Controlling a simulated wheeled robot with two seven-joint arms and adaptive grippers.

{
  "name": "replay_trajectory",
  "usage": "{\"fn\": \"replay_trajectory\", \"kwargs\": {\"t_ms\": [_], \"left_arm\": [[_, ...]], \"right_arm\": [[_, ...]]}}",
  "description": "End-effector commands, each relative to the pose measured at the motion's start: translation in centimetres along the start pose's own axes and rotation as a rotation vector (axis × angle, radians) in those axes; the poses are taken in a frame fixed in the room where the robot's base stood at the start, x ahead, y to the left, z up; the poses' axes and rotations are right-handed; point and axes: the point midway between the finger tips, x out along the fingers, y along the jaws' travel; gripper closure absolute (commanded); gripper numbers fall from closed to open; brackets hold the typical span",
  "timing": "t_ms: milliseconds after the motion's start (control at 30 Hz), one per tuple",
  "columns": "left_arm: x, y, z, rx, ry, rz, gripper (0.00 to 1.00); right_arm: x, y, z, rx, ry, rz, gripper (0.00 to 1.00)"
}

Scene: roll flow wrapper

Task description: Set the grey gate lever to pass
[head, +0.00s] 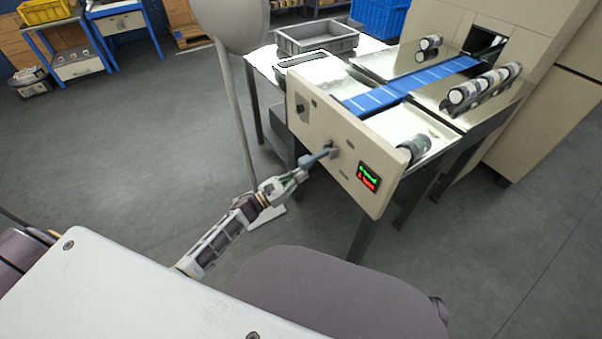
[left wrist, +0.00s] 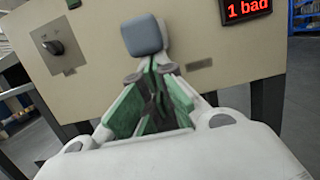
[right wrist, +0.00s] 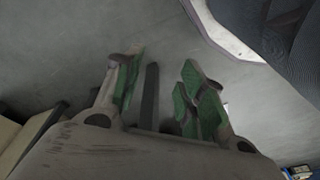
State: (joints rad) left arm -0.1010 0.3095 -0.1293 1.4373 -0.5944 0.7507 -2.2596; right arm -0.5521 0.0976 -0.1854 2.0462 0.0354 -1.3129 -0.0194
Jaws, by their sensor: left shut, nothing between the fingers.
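The grey gate lever (head: 317,157) sticks out from the front of the beige control panel (head: 310,112). In the left wrist view its blue-grey end (left wrist: 142,36) is a rounded block right ahead of the fingertips. My left gripper (head: 298,174) is shut and empty, with its tips at or just under the lever's end; I cannot tell whether they touch. It also shows in the left wrist view (left wrist: 152,72). The lever's pivot and any markings by it are not readable. My right gripper (right wrist: 157,72) is open, away from the panel, above the floor.
A display (head: 369,177) with green and red text sits right of the lever; it reads "1 bad" in red. A black rotary knob (head: 301,109) is at the panel's left. Behind are a blue belt (head: 400,88), several rolls (head: 460,95) and a grey crate (head: 316,37).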

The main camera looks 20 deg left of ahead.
Motion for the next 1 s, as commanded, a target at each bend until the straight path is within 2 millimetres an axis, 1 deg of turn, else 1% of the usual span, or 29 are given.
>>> {"fn": "replay_trajectory", "kwargs": {"t_ms": [133, 567, 1000], "left_arm": [[0.0, 0.0, 0.5, 0.000, 0.019, -0.001, 1.00], [-0.1, 0.0, 1.3, 0.000, 0.077, -0.001, 1.00], [-0.1, 0.0, 2.0, 0.001, 0.136, -0.001, 1.00]], "right_arm": [[0.4, 0.1, 0.5, 0.000, -0.017, 0.004, 0.60], [6.0, 1.5, 1.8, 0.008, -0.010, 0.027, 0.60], [11.1, 3.2, 4.2, 0.012, 0.013, 0.053, 0.60]]}}
